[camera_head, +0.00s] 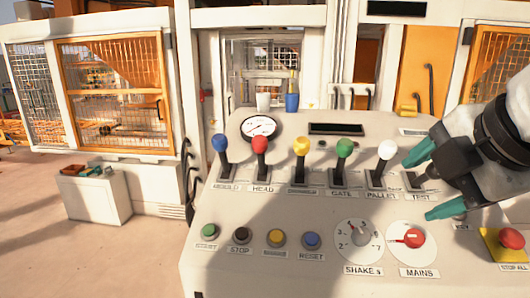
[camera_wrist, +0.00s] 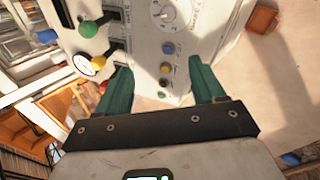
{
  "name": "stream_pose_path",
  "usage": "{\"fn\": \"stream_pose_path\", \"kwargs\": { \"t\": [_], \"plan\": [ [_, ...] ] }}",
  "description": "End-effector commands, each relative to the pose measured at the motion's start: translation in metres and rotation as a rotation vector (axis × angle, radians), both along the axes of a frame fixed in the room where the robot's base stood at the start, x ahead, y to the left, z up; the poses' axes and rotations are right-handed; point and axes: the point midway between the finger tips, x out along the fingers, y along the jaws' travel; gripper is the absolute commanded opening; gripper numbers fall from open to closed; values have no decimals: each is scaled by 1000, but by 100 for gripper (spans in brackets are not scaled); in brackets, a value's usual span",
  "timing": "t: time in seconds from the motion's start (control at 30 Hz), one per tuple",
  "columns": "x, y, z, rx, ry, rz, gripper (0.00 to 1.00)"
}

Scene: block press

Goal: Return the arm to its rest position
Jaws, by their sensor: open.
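My gripper (camera_head: 432,183) is at the right side of the head view, over the right part of the control panel (camera_head: 290,225). Its two green fingers are spread apart with nothing between them. In the wrist view the open fingers (camera_wrist: 162,80) frame part of the panel. The white-knobbed lever (camera_head: 387,150) stands just left of the upper finger. The red MAINS rotary switch (camera_head: 412,238) lies below and left of the lower finger. I cannot tell how far the fingers are above the panel. Part of the TEST lever area is hidden behind my gripper.
Levers with blue (camera_head: 219,143), red (camera_head: 260,145), yellow (camera_head: 301,146) and green (camera_head: 344,148) knobs stand along the panel. A red stop button (camera_head: 511,238) sits at the lower right. Mesh cage doors (camera_head: 115,95) stand behind left. Floor at the left is mostly open.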

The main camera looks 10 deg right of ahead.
Motion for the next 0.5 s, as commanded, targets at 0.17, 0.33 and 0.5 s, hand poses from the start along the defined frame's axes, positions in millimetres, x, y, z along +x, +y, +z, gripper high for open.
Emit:
{"fn": "stream_pose_path", "kwargs": {
  "t": [0.17, 0.33, 0.5],
  "plan": [
    [24, 29, 0, 313, -102, -10, 68],
    [43, 42, -13, 594, -148, -80, 68],
    [58, 48, -46, 846, -141, -200, 68]
  ]
}}
